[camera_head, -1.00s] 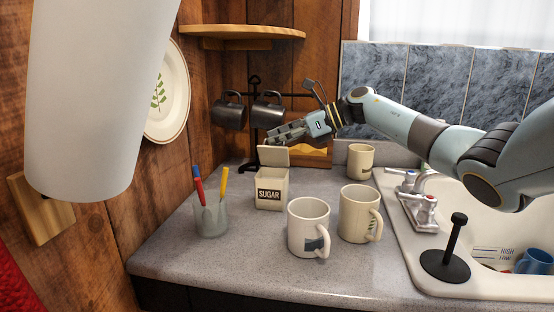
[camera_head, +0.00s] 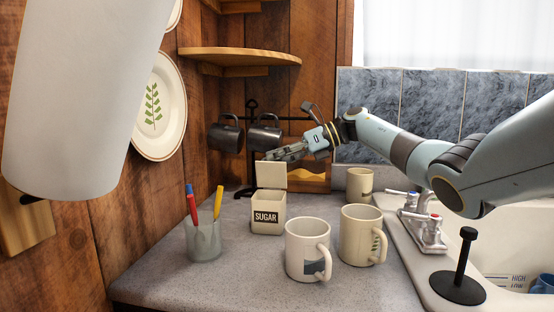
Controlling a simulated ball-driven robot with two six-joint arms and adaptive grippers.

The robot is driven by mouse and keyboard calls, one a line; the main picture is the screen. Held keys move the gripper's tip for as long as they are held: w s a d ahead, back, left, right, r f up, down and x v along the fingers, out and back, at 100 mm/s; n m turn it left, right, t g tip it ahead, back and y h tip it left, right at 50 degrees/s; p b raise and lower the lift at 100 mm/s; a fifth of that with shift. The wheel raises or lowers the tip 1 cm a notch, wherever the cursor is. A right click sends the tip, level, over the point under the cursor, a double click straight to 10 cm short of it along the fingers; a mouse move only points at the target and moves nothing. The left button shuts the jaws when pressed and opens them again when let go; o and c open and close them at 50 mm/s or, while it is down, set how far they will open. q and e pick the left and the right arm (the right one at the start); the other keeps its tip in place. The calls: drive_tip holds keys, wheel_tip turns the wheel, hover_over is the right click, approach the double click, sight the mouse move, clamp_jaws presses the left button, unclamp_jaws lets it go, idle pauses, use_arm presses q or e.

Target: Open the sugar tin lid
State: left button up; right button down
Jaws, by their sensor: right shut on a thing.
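The cream sugar tin (camera_head: 267,217) with a dark SUGAR label stands on the grey counter toward the back left. Its lid (camera_head: 271,175) is raised upright at the tin's back edge, and the dark opening shows. My right gripper (camera_head: 272,156) reaches in from the right and is at the top edge of the lid, its jaws shut on it as far as I can see; the exact contact is small and partly hidden. My left gripper is not in view.
Two mugs (camera_head: 308,250) (camera_head: 362,235) stand right of the tin, and a third mug (camera_head: 359,184) is behind. A pen cup (camera_head: 203,240) stands at left. Dark mugs (camera_head: 225,135) hang on a rack. The sink and tap (camera_head: 424,228) are at right.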

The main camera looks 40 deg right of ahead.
drive_tip(key=c, duration=1.7)
unclamp_jaws()
drive_tip(key=shift+c, duration=0.2)
drive_tip(key=v, duration=1.2)
